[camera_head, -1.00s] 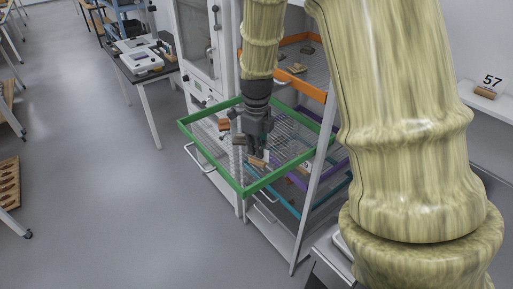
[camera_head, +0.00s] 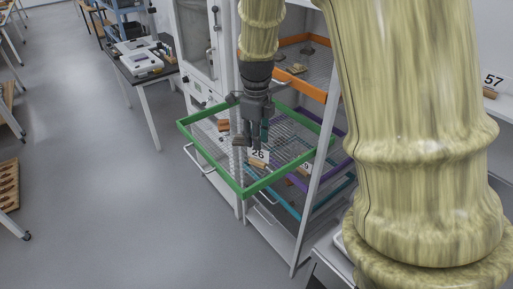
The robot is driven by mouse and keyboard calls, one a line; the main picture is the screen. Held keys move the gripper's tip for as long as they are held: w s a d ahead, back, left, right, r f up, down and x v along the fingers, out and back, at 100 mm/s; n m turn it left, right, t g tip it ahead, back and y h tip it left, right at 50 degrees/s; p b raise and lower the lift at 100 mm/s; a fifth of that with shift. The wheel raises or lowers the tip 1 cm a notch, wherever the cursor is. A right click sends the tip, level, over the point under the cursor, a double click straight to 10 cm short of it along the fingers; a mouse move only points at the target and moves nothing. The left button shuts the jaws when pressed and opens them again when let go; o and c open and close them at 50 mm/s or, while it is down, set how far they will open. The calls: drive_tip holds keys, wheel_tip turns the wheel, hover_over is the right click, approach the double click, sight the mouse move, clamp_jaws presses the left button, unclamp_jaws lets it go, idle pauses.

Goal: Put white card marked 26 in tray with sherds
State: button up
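The white card marked 26 (camera_head: 259,154) stands in a small wooden holder (camera_head: 258,164) inside the pulled-out green-rimmed tray (camera_head: 284,177). Its number faces me. Sherds lie on the tray's mesh floor: an orange-brown one (camera_head: 223,125) at the left and a dark one (camera_head: 241,141) beside the card. My gripper (camera_head: 256,146) points down over the tray, just above and behind the card. Its fingers look parted and hold nothing that I can see. The fingertips are small and dark, so their exact gap from the card is hard to judge.
An orange-rimmed tray (camera_head: 300,87) with sherds sits higher in the white rack, with purple and teal trays below. The rack's upright (camera_head: 317,170) stands close on the right. A card marked 57 (camera_head: 493,80) stands on a right-hand surface. Open floor lies left.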

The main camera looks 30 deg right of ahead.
wheel_tip(320, 180, up, 7)
drive_tip(key=b, duration=0.1)
drive_tip(key=shift+r, duration=0.15)
idle(1.3)
